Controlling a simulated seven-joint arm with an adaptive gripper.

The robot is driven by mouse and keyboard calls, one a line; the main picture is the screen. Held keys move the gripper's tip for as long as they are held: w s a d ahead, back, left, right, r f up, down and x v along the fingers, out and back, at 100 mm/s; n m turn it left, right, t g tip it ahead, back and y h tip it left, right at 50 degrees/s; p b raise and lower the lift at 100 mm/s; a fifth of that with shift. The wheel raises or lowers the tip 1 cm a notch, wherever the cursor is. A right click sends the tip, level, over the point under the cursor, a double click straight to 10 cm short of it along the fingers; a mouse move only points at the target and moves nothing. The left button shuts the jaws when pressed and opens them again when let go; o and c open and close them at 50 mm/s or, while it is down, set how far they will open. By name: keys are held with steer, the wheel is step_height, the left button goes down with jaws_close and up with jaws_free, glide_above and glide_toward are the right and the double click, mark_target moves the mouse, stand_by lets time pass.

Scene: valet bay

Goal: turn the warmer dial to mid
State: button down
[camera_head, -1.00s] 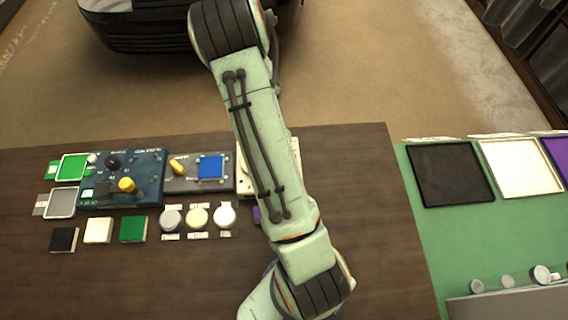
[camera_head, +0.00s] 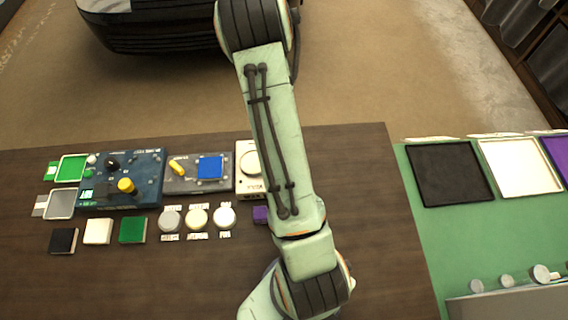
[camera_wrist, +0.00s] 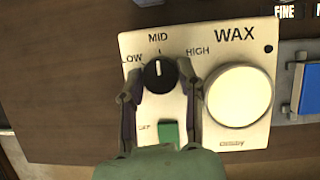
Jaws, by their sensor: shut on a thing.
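The wax warmer (camera_wrist: 222,55) is a cream panel marked WAX, with a large off-white round lid or disc (camera_wrist: 238,96). Its black dial (camera_wrist: 160,75) has a white pointer line that points up at the MID tick, between LOW and HIGH. My gripper (camera_wrist: 162,82) is shut on the dial, one dark finger on each side. The lower part of the panel is partly covered by my gripper; a green square (camera_wrist: 167,132) shows between the fingers. In the head view the warmer (camera_head: 248,185) is partly hidden by my arm, and the dial and gripper are hidden.
A grey panel with a blue square (camera_head: 211,167) and a yellow lever stands left of the warmer. A dark blue control box (camera_head: 145,180) stands further left. Several round pots and colored blocks lie in front on the wooden table (camera_head: 180,285). A green mat (camera_head: 440,240) with trays is at right.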

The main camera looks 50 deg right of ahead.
steer(key=c, duration=0.7)
jaws_free()
steer(key=v, duration=1.2)
